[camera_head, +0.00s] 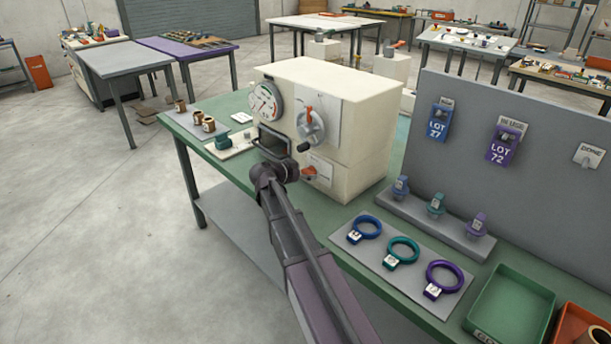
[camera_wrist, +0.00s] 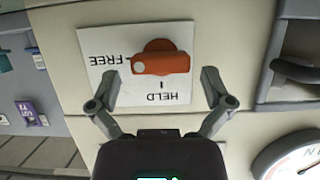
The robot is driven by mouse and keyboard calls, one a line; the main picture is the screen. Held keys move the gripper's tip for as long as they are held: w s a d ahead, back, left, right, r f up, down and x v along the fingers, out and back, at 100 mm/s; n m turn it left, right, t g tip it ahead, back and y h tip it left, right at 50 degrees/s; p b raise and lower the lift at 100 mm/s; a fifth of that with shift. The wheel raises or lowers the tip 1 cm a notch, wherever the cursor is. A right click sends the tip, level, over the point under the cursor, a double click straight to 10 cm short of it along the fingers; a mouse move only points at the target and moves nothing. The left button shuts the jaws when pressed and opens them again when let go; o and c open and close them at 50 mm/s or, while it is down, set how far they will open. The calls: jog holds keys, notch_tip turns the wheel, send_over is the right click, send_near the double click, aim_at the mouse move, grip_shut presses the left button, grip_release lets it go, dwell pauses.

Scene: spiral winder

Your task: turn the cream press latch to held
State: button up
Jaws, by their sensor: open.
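The cream press (camera_head: 345,105) stands on the green bench. Its latch (camera_head: 309,171) is a small orange-red lever low on the front face. In the wrist view the latch (camera_wrist: 160,63) sits on a white plate (camera_wrist: 100,82) marked FREE and HELD, seen upside down. The lever lies crosswise, its pale-dotted end toward FREE. The HELD mark is below it in that picture. My gripper (camera_wrist: 160,77) is open, one finger on each side of the lever, apart from it. In the head view my arm's end is just left of the latch and the fingers are not clear.
A round gauge (camera_head: 265,101), a larger dial with a red-orange lever (camera_head: 310,120) and a dark opening with a handle (camera_head: 273,146) are on the same face. Several spools and a green block (camera_head: 223,141) lie left. A grey mat (camera_head: 375,263) with coloured rings lies right.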

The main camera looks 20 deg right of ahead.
jog(key=shift+d, duration=0.15)
jog(key=c, duration=1.1)
jog(key=shift+o, duration=0.2)
